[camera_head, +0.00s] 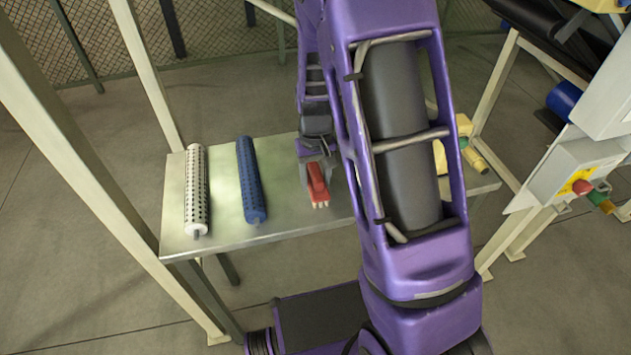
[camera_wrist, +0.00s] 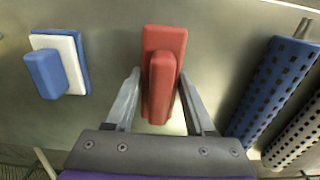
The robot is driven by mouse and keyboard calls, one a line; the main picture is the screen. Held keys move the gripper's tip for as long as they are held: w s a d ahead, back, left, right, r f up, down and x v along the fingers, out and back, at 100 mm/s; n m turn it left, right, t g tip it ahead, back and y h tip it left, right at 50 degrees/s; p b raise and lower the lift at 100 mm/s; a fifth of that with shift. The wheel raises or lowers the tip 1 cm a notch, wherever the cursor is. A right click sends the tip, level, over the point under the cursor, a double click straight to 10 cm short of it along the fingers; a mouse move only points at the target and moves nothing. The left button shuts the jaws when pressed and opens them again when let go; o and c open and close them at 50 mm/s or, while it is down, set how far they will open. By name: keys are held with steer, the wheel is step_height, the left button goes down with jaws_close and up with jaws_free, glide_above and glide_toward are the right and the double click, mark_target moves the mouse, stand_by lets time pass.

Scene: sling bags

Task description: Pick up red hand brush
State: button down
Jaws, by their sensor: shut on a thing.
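The red hand brush (camera_head: 317,183) is at the middle of the metal table in the head view, with pale bristles at its lower edge. In the wrist view the red hand brush (camera_wrist: 164,75) lies between the two fingers, its raised handle toward me. My gripper (camera_wrist: 160,88) is shut on the brush's handle, one finger on each side. In the head view my gripper (camera_head: 311,160) is at the brush's upper end, partly hidden by my own purple arm. I cannot tell whether the brush touches the table.
On the metal table (camera_head: 285,220), a white perforated roller (camera_head: 196,190) and a blue roller (camera_head: 250,180) lie left of the brush. A blue-and-white brush (camera_wrist: 58,65) lies on the brush's other side. Yellow items (camera_head: 462,140) sit at the right end. A pale post stands at left.

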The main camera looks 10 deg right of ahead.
mark_target(317, 173)
steer(key=shift+r, duration=0.1)
step_height(317, 173, up, 10)
steer(key=shift+f+p, duration=0.1)
steer(key=shift+p, duration=0.45)
steer(key=c, duration=0.9)
jaws_free()
steer(key=c, duration=0.5)
steer(key=shift+s+f, duration=0.3)
steer(key=shift+f, duration=0.45)
steer(key=shift+c, duration=0.2)
